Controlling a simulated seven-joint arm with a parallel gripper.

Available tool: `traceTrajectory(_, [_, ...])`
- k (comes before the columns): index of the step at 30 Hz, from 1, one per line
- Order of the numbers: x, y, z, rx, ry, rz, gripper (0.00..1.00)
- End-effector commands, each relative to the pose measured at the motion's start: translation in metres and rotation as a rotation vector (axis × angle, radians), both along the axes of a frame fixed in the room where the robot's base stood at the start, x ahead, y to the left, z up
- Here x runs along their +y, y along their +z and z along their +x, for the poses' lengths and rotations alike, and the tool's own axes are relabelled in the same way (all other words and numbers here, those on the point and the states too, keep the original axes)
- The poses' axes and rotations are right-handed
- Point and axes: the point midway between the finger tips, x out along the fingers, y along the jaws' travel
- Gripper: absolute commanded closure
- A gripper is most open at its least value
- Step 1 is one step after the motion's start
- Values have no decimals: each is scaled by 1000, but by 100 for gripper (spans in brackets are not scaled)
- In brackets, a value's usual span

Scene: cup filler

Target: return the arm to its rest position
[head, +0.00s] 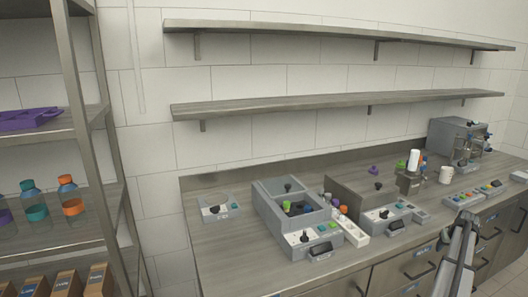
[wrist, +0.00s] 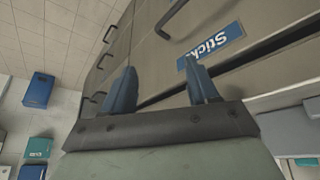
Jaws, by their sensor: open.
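My gripper (wrist: 162,80) shows in the wrist view with its two blue fingers spread apart and nothing between them. Behind the fingers are the counter's drawer fronts, one with a blue label reading "Sticks" (wrist: 214,41). In the head view my arm rises from the bottom right, in front of the counter's drawers, with its end (head: 468,217) near the counter's front edge. The fingers are too small to make out there.
The counter (head: 230,262) holds a grey bin unit (head: 262,205), control boxes (head: 390,216), a white cup (head: 446,174) and a machine (head: 455,137) at the far right. A shelf rack with bottles (head: 70,195) stands at the left. Two wall shelves (head: 320,101) above are empty.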

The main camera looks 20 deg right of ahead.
Motion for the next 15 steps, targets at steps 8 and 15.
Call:
traceTrajectory(8, [64,-118,-12,-8,65,91,41])
traceTrajectory(15, [137,-205,-17,-15,148,178,41])
